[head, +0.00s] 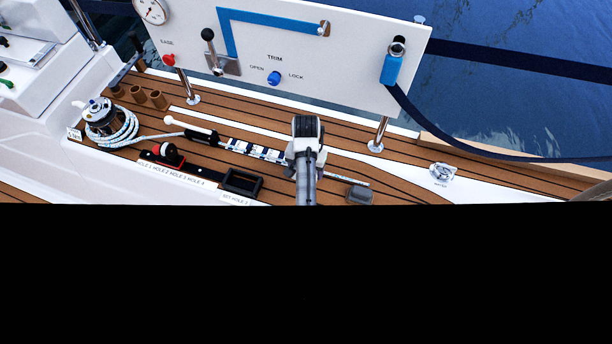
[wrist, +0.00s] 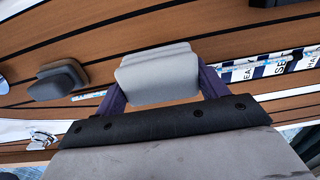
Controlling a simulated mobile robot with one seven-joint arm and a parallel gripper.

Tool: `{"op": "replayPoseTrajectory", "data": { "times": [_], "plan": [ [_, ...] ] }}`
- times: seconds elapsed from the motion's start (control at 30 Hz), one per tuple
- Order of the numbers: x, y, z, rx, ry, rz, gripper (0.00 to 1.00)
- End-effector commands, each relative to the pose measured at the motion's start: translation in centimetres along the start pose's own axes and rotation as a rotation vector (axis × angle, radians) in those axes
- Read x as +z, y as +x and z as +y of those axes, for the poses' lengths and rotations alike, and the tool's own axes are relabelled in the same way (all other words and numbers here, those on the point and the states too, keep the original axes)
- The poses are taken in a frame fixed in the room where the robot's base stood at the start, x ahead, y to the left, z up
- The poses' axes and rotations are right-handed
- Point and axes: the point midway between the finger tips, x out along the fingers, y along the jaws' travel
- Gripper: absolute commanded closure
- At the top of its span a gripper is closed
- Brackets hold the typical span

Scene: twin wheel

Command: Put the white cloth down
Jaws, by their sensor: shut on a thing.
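The white cloth (wrist: 160,74) looks like a pale, thick folded pad in the wrist view. My gripper (wrist: 161,84) is shut on it, with one dark purple finger at each side. Brown planked deck shows behind it, and I cannot tell how high above the deck it is. In the head view my arm stands over the middle of the deck and hides the fingers and most or all of the cloth.
A dark grey pad (head: 360,194) lies on the deck right of my arm. A striped, labelled strip (head: 252,151) and a black open box (head: 241,183) lie to the left. A roped winch (head: 108,122) stands far left. A white control panel (head: 290,50) stands behind.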

Motion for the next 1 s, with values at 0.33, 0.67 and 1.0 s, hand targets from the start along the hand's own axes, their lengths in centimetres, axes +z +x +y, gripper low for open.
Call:
{"op": "replayPoseTrajectory", "data": {
  "times": [0.33, 0.67, 1.0],
  "plan": [
    [0.0, 4.2, 0.0, 0.0, 0.0, -0.001, 0.54],
    [0.0, 4.6, 0.0, 0.0, 0.0, 0.0, 0.54],
    [0.0, 4.8, 0.0, 0.0, 0.0, 0.0, 0.06]
  ]
}}
